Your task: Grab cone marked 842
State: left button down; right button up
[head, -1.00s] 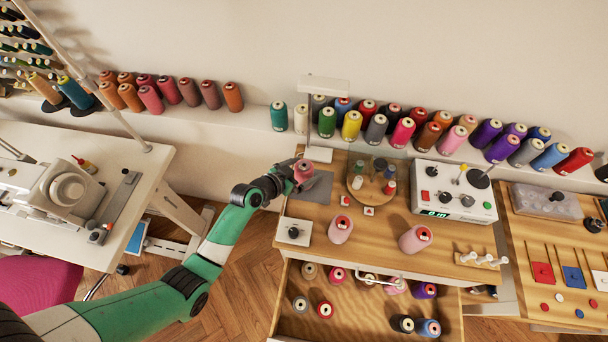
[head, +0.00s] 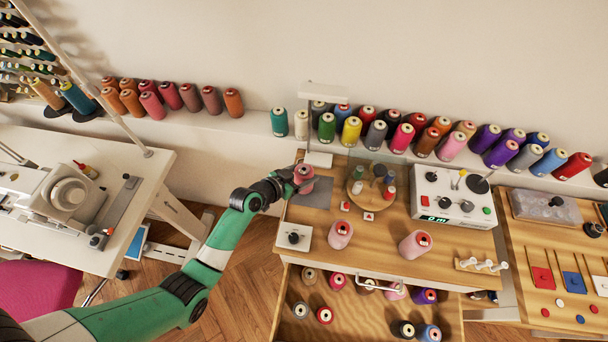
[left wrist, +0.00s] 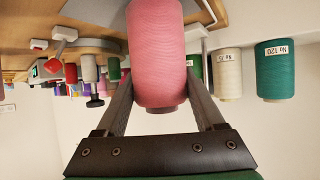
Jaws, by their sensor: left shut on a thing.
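My left gripper (head: 296,180) is shut on a pink thread cone (head: 304,174) at the left rear of the wooden table, over or beside a grey mat. In the left wrist view the same pink cone (left wrist: 158,50) sits between the two fingers (left wrist: 160,98); no marking shows on its visible side. I cannot read 842 on any cone. My right gripper is not in view.
A grey mat (head: 322,192) lies by the held cone. A round wooden stand (head: 358,198) with small spools and a control box (head: 452,196) stand to the right. An open drawer (head: 350,318) holds several cones. Many cones line the wall ledge (head: 258,122).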

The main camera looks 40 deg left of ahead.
pick_arm(q)
jog(key=s+d+r+p, duration=0.6)
jog(key=s+d+r, duration=0.1)
jog(key=s+r, duration=0.4)
jog(key=shift+s+d+r, duration=0.3)
jog(key=shift+s+r, duration=0.1)
jog(key=shift+r, duration=0.15)
